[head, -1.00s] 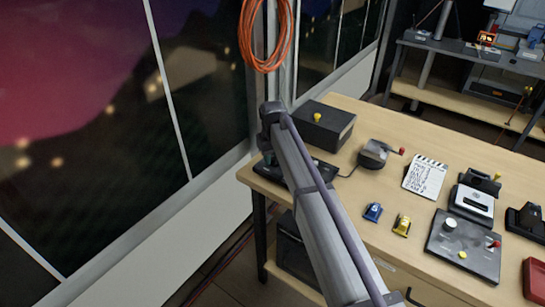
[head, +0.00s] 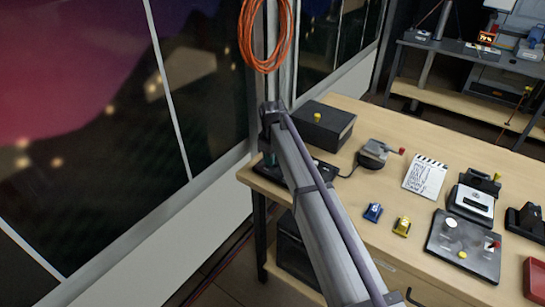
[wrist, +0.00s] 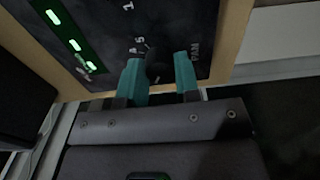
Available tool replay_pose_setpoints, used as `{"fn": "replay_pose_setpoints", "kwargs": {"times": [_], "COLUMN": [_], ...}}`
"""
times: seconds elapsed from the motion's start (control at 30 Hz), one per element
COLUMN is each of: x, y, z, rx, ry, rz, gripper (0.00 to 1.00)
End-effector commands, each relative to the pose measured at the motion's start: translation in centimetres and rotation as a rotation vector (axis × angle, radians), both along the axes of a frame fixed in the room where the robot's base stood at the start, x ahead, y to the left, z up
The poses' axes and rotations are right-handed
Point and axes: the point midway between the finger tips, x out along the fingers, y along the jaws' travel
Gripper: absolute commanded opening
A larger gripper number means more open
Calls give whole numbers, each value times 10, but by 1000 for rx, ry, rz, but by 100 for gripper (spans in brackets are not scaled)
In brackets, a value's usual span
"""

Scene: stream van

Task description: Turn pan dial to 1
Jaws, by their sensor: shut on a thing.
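In the wrist view, my gripper (wrist: 159,72) has its two teal fingers on either side of the dark pan dial (wrist: 156,63), shut on it. The dial is mostly hidden between the fingers, so I cannot tell where it points. It sits on a black panel (wrist: 110,22) marked "PAN" to its right, with white numbers around the dial. In the head view, the black panel (head: 322,172) lies at the left end of the bench, partly behind my arm.
Lit green bars (wrist: 73,45) show on the panel. A dark box (head: 325,125) stands behind it on the bench (head: 330,208). A window wall is at left.

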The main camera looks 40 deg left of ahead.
Motion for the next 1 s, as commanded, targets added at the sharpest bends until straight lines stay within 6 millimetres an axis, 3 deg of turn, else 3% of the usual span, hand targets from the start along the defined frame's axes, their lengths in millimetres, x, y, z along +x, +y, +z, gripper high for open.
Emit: {"fn": "replay_pose_setpoints", "kwargs": {"times": [0.47, 0.5, 0.7, 0.77, 1.0], "x": [0, 0, 0, 0, 0], "y": [0, 0, 0, 0, 0], "z": [0, 0, 0, 0, 2], "rx": [0, 0, 0, 0, 0], "ry": [1, 1, 0, 0, 0], "rz": [23, 23, 22, 22, 22], "gripper": [6, 32, 51, 56, 56]}}
